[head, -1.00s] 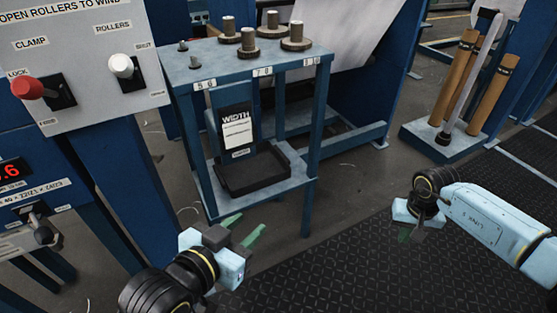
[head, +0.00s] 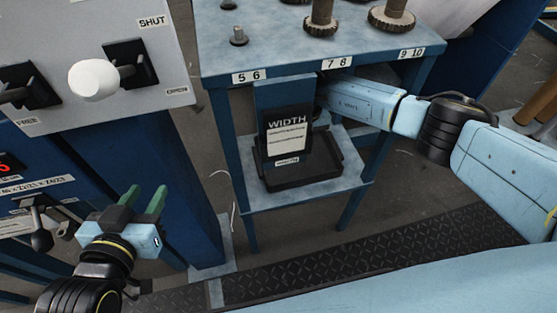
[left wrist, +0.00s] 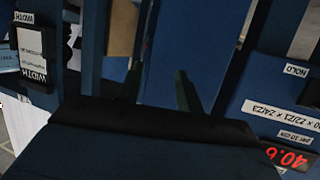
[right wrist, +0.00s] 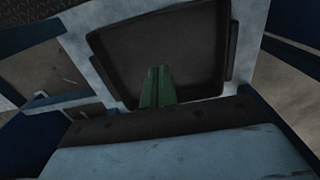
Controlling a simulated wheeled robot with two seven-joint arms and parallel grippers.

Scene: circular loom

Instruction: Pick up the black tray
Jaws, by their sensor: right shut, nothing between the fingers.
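The black tray (head: 318,178) lies flat on the lower shelf of a blue stand, partly covered in the head view by a hanging WIDTH card (head: 287,140). It fills the upper middle of the right wrist view (right wrist: 160,45). My right arm reaches under the stand's top from the right; its gripper is hidden behind the card in the head view. In the right wrist view the right gripper (right wrist: 157,72) has its green fingers shut and empty, overlapping the tray's near edge; contact cannot be told. My left gripper (head: 143,197) is open and empty, left of the stand; its fingers also show in the left wrist view (left wrist: 157,80).
The stand's top (head: 290,50) carries gears and pegs above the shelf (head: 300,199), and its blue legs frame the opening. A control panel (head: 150,65) with a white-knobbed lever stands at left, close to my left gripper. Floor in front is clear.

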